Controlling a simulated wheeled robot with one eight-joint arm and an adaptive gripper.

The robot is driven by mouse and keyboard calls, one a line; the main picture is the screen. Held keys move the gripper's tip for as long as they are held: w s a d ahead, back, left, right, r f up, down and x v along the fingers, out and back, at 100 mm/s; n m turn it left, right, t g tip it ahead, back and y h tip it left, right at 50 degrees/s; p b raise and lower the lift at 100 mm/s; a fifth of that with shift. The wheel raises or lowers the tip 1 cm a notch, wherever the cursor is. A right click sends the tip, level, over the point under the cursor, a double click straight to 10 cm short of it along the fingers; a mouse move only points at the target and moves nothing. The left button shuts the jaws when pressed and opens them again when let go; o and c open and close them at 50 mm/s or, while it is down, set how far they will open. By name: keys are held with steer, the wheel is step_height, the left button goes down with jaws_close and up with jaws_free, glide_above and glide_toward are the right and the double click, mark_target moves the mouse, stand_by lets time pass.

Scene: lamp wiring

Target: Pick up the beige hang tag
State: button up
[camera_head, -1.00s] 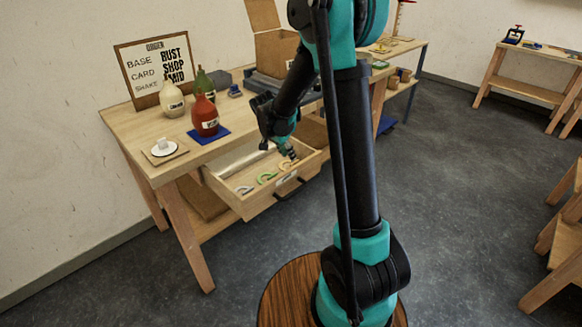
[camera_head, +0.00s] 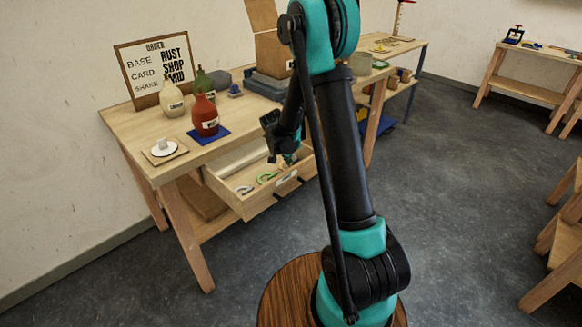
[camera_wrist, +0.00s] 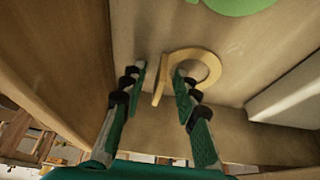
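The beige hang tag (camera_wrist: 207,56) is a curved, hook-like piece lying on the floor of the open drawer (camera_head: 245,203). My gripper (camera_wrist: 160,72) is open above the drawer floor. In the wrist view one straight leg of the tag shows between the two fingers, and its curved part reaches past the right fingertip. I cannot tell whether a finger touches it. In the head view my gripper (camera_head: 289,158) is low over the right part of the drawer, and the beige tag cannot be made out there.
A green tag (camera_head: 266,177) and a grey one (camera_head: 244,189) lie in the drawer; the green one also shows in the wrist view (camera_wrist: 238,5). Drawer walls stand close around my gripper. Above, the table (camera_head: 150,128) holds a red bottle (camera_head: 204,115) and other bottles.

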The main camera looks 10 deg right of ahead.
jaws_close()
steer(key=shift+r, duration=0.1)
stand_by(0.3)
